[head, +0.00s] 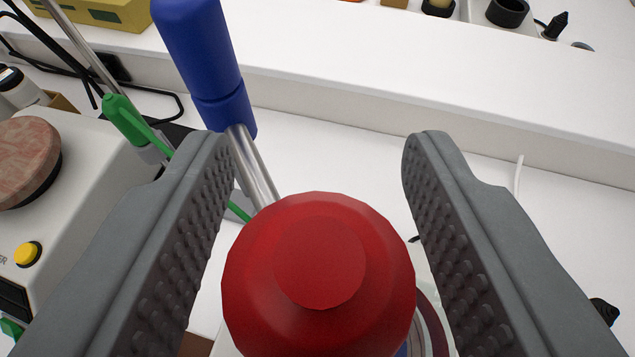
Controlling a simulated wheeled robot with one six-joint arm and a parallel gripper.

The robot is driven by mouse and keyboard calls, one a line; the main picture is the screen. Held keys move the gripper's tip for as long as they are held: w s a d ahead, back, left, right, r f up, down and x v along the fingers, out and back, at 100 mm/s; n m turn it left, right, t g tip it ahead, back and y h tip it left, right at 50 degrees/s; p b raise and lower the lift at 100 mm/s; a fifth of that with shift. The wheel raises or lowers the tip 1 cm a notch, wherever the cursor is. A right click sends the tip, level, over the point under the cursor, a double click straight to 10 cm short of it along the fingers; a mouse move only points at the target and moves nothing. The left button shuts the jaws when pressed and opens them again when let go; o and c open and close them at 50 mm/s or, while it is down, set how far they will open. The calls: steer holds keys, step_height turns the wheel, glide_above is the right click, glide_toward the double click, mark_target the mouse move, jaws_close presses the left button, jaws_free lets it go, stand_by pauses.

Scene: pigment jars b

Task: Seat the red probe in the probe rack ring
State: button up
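The red probe (320,265) is seen from above, its rounded red end between the two fingers of my gripper (323,150). The fingers stand apart on either side of it, with a narrow gap visible on each side, so my gripper is open. The red end hides the rest of the probe below it. I cannot clearly make out a rack ring; a pale and dark red round rim (434,312) shows partly beside the probe at the lower right, and I cannot tell what it belongs to.
A blue-handled probe (205,62) with a metal shaft leans close beyond my left finger. A white device (75,205) with a yellow knob stands at left. A white ledge (400,75) crosses behind; white surface lies before it.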

jaws_close()
steer(key=shift+r, duration=0.85)
stand_by(0.8)
step_height(320, 180, up, 16)
steer(key=shift+r, duration=0.2)
stand_by(2.7)
